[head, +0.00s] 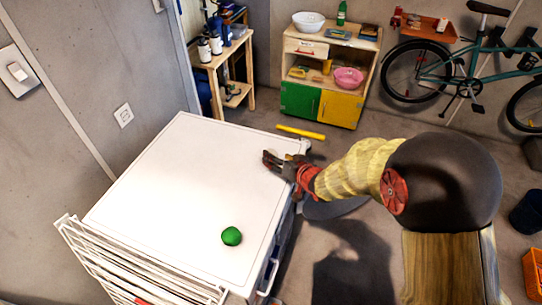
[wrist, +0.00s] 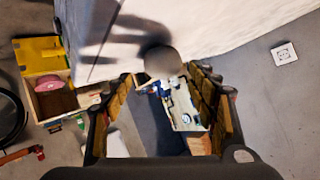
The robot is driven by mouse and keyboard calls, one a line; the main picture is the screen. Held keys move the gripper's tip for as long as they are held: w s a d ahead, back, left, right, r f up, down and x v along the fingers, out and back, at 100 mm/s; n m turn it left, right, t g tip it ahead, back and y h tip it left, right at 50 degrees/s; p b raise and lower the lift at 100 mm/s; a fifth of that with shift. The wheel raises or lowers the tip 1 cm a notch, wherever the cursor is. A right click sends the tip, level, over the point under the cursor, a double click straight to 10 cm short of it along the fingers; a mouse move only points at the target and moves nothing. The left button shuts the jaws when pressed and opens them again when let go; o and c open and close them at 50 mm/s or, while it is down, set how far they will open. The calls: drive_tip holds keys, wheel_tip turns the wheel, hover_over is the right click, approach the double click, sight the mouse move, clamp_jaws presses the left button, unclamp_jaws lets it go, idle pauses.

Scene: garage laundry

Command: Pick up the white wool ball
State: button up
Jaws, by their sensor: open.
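A round greyish ball (wrist: 162,62), which looks like the white wool ball in shadow, shows in the wrist view at the edge of the white appliance top (wrist: 205,30). It lies between and just beyond the fingertips of my gripper (wrist: 162,76), which is open with nothing held. In the head view my gripper (head: 270,161) is at the far right edge of the white top (head: 170,200). I cannot make out the white ball there; it may be hidden by the gripper or blend into the white surface.
A green ball (head: 231,236) sits on the white top near its front right. A white wire rack (head: 140,270) stands along the front edge. A yellow bar (head: 301,132) is on the floor beyond. A low cabinet (head: 333,75) and a bicycle (head: 460,70) stand at the back.

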drive_tip(key=b+x, duration=0.1)
drive_tip(key=x, duration=0.3)
drive_tip(key=shift+a+b, duration=0.2)
drive_tip(key=shift+b, duration=0.1)
drive_tip(key=shift+c, duration=0.7)
drive_tip(key=c, duration=1)
